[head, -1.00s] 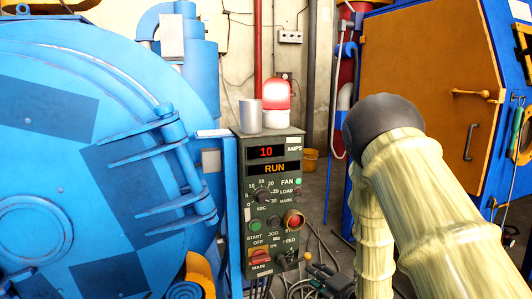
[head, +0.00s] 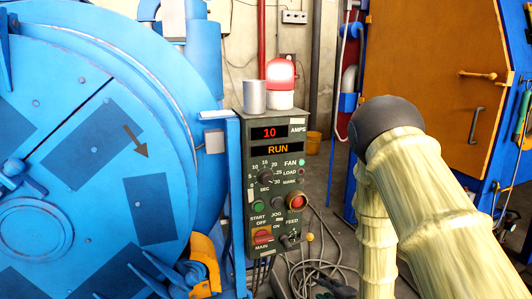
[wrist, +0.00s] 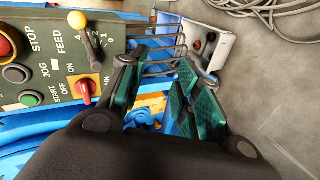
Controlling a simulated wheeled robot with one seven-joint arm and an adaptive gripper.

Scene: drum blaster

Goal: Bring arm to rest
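My arm (head: 440,210) reaches in from the right of the head view, with a dark round joint and pale ribbed sleeves. In the wrist view my gripper (wrist: 160,85) has two green-padded fingers with a gap between them. It is open and nothing shows between the pads. The grey-green control panel (wrist: 110,62) lies to its left in that view. Its red main switch (wrist: 84,88) and yellow-knobbed feed lever (wrist: 78,22) are near the left finger but apart in the picture. In the head view the panel (head: 252,222) reads 10 AMPS and RUN.
The big blue drum (head: 110,130) stands left of the panel. A red lamp (head: 281,80) is lit beside a metal cup (head: 254,96) on the panel top. Cables (head: 320,268) lie on the floor. A blue-framed cabinet with an orange-brown door (head: 430,60) stands at the right.

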